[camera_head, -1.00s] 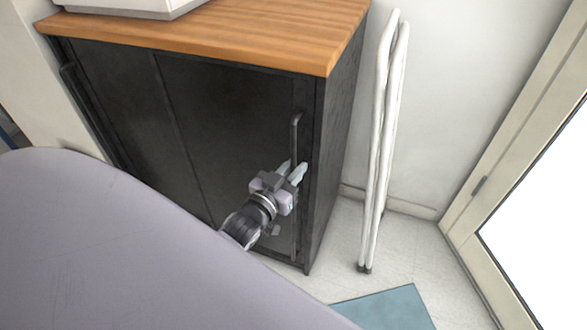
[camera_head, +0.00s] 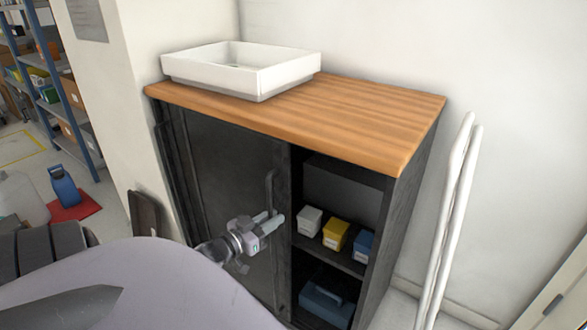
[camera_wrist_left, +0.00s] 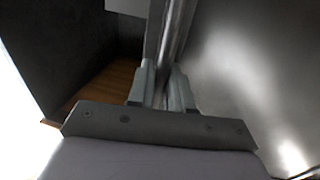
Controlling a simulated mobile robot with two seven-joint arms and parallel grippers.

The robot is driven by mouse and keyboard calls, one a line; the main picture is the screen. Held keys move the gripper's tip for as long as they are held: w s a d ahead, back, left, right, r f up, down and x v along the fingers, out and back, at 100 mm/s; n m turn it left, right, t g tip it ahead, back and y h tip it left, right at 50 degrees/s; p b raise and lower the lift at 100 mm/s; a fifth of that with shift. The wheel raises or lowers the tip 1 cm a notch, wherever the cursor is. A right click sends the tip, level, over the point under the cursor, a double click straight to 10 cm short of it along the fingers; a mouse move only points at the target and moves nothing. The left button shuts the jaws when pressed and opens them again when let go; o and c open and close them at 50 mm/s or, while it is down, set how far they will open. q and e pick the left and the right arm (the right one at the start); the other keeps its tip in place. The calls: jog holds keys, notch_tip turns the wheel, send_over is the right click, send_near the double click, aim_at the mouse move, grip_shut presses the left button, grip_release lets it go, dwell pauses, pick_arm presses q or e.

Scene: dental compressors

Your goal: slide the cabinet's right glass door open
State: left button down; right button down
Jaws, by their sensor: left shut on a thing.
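The cabinet is dark with a wooden top (camera_head: 330,112). Its right glass door (camera_head: 232,165) is dark and stands slid to the left, so the right part of the cabinet is open. The door's upright bar handle (camera_head: 270,188) is near the door's right edge. My left gripper (camera_head: 276,221) is at the handle and shut on it. In the left wrist view the two fingers (camera_wrist_left: 163,90) close around the handle bar (camera_wrist_left: 170,40). My right gripper is not in view.
A white basin (camera_head: 240,70) sits on the cabinet top. Inside the opening, white, yellow (camera_head: 336,233) and blue boxes stand on a shelf, with a blue-grey case (camera_head: 326,303) below. White folded tubes (camera_head: 448,220) lean at the right wall. Shelving (camera_head: 60,90) stands at far left.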

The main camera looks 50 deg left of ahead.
pick_arm(q)
jog(key=shift+s+a, duration=0.15)
jog(key=shift+a, duration=0.5)
jog(key=shift+s+a, duration=0.15)
jog(key=shift+a, duration=0.5)
jog(key=c, duration=1.2)
grip_release()
jog(key=shift+c, duration=0.2)
jog(key=s+p, duration=0.1)
jog(key=s, duration=0.6)
jog(key=shift+d, duration=0.15)
jog(key=shift+s, duration=0.1)
